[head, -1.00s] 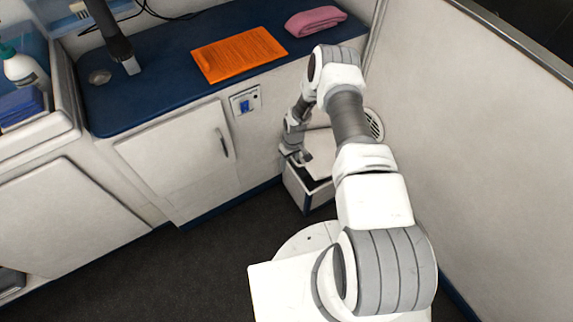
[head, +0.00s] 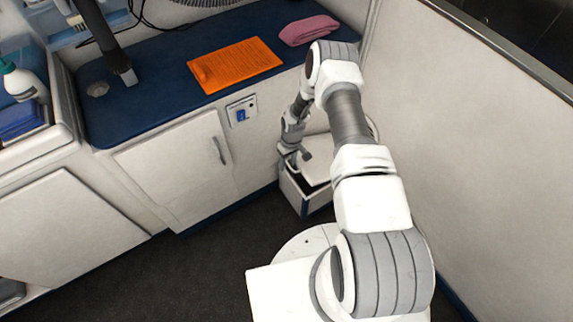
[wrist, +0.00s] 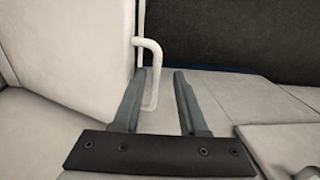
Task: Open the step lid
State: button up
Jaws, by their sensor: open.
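The step (head: 292,193) is a white box on the floor in the corner under the counter's right end. Its white lid (head: 320,172) looks tilted up, with a dark gap below its front edge; my arm hides part of it. My gripper (head: 301,158) is at the lid's left side in the head view. In the wrist view my gripper (wrist: 161,72) is open, and a bent white handle (wrist: 152,75) shows between its fingers. The handle joins the edge of a pale upright panel (wrist: 70,45), probably the lid. I cannot tell if the fingers touch the handle.
A white cabinet with a door handle (head: 219,150) stands left of the step. A pale wall (head: 480,150) closes off the right. The dark floor (head: 170,270) is clear at front left.

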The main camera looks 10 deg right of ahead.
jog(key=d+r+p, duration=0.2)
jog(key=r+p, duration=0.1)
jog(key=r, duration=0.4)
jog(key=w+d+r+p, duration=0.1)
jog(key=r+p, duration=0.3)
jog(key=r, duration=0.4)
jog(key=shift+d+r, duration=0.3)
jog(key=shift+d, duration=0.1)
dwell(0.5)
jog(key=shift+w, duration=0.1)
dwell(0.4)
